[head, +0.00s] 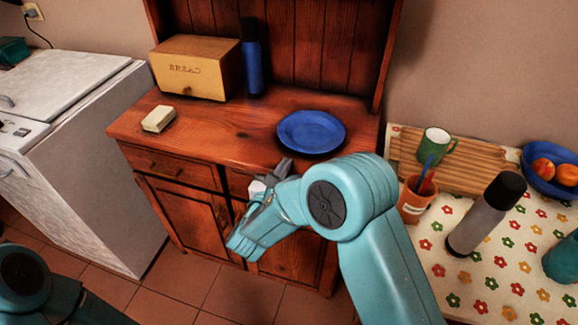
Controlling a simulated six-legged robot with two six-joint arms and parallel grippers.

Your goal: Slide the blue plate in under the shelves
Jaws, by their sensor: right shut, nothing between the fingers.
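A blue plate (311,131) lies flat on the counter of the dark wood cabinet (215,138), near its right front edge. The upright back of the shelf unit (300,40) rises behind it; the shelves themselves are out of view above. My right gripper (284,166) is at the counter's front edge, just in front of and left of the plate. It is shut and empty; my own wrist partly hides it. I cannot tell whether it touches the plate or the counter. My left arm shows at the lower left, but its gripper is not in view.
A bread box (197,68) and a blue bottle (252,62) stand at the back left of the counter. A pale block (158,118) lies at its left. The counter behind the plate is clear. A flowered table (470,235) with several items is on the right.

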